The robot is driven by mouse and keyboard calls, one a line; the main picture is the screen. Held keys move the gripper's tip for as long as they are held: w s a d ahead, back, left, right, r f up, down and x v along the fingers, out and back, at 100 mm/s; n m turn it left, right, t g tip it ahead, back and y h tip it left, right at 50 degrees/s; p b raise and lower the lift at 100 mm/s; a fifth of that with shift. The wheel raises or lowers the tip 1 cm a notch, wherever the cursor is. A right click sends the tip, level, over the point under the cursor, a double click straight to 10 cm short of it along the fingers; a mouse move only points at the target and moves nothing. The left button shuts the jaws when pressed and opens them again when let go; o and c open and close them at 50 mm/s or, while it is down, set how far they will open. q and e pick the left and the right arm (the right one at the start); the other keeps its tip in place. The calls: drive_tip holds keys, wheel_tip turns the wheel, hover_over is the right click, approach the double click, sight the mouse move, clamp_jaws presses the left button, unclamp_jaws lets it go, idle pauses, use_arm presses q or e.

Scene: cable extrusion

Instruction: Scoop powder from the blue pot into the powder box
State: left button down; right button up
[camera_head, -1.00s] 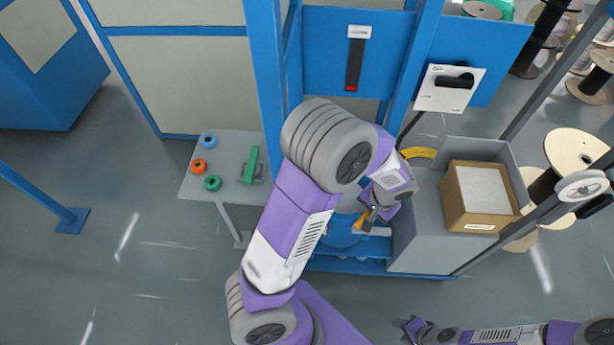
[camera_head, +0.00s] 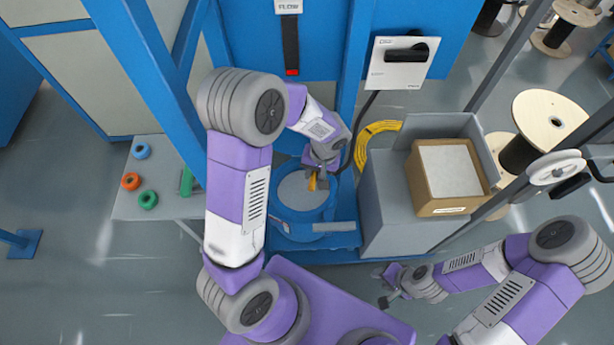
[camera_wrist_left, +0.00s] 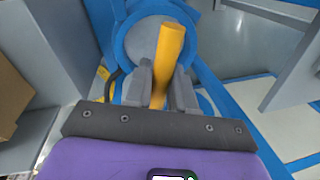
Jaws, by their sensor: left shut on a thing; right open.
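The blue pot (camera_head: 276,208) stands low in the middle of the head view, with grey powder (camera_head: 296,192) inside its round rim. My left gripper (camera_head: 318,180) is over the pot's right side, shut on the yellow handle of a scoop (camera_head: 312,183). The handle also shows between the fingers in the left wrist view (camera_wrist_left: 168,50), with the pot's blue rim behind it. The scoop's far end is hidden. The powder box (camera_head: 424,194) is an open brown carton with a pale grey surface inside, right of the pot. My right gripper (camera_head: 382,286) is open and empty in front of the grey cabinet.
The grey cabinet (camera_head: 385,205) carries the box and has a raised wall behind it. Blue frame posts (camera_head: 150,75) rise near my left arm. A yellow coiled cable (camera_head: 372,140) lies between pot and cabinet. A small table (camera_head: 160,205) with colored rings stands left.

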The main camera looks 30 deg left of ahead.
use_arm(q)
drive_tip(key=a+f+n+b, duration=0.2)
drive_tip(key=a+f+b, duration=0.1)
drive_tip(key=f+b, duration=1)
drive_tip(key=shift+s+a+f+n, duration=0.2)
drive_tip(key=shift+f+n, duration=0.2)
drive_tip(key=shift+f, duration=1.9)
use_arm(e)
wheel_tip(320, 180, down, 14)
drive_tip(key=shift+s, duration=0.3)
drive_tip(key=shift+f, duration=0.15)
use_arm(q)
drive_tip(key=shift+f+b, duration=0.5)
drive_tip(key=shift+f, duration=0.1)
use_arm(e)
drive_tip(key=shift+f, duration=0.5)
use_arm(q)
drive_tip(key=shift+f, duration=0.6)
